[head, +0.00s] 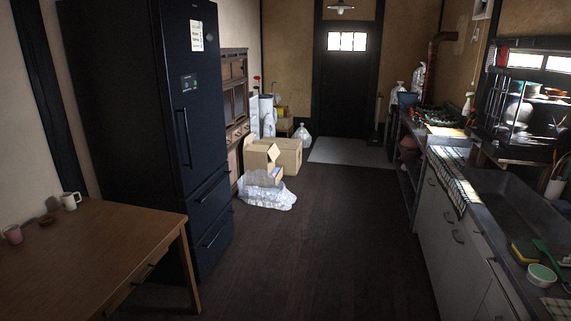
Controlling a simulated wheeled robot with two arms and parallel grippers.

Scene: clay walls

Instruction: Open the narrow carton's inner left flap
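On the floor beyond the fridge stand cardboard cartons. A smaller tan carton (256,158) with raised flaps stands in front, and a wider carton (290,157) stands behind it to the right. I cannot tell for sure which one is the narrow carton. The inner flaps are too small and dark to make out at this distance. A clear plastic bag (266,195) lies in front and covers the lower part of the smaller carton. Neither of my grippers is in view.
A black fridge (150,110) and a wooden table (90,250) stand on the left. A counter with a sink (490,205) runs along the right. The dark wooden floor (320,240) between them is clear up to a grey mat (350,152) by the door.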

